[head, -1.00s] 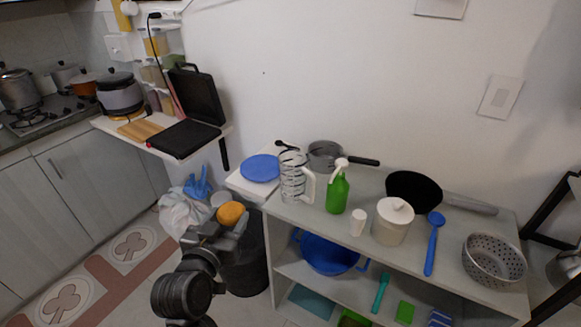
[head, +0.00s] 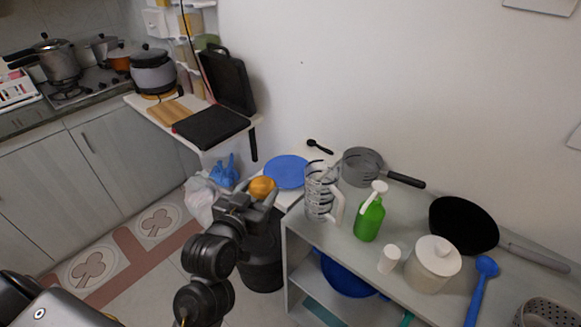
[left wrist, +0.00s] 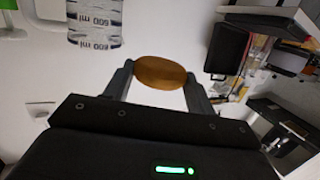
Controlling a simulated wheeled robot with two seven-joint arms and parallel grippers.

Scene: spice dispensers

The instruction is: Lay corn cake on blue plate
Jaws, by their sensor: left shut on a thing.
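The corn cake (head: 262,186) is a round orange-yellow disc. My left gripper (head: 255,197) is shut on it and holds it in the air, just in front of and left of the blue plate in the head view. In the left wrist view the corn cake (left wrist: 160,73) sits between the two fingertips. The blue plate (head: 287,171) lies flat on the white surface at the left end of the shelf unit, and nothing shows on it. My right gripper is not in view.
A measuring jug (head: 319,193) stands right of the plate, with a saucepan (head: 362,167) behind it. A green spray bottle (head: 370,217) stands further right. A dark bin (head: 262,262) is below the gripper. An open black grill (head: 211,125) is at the back left.

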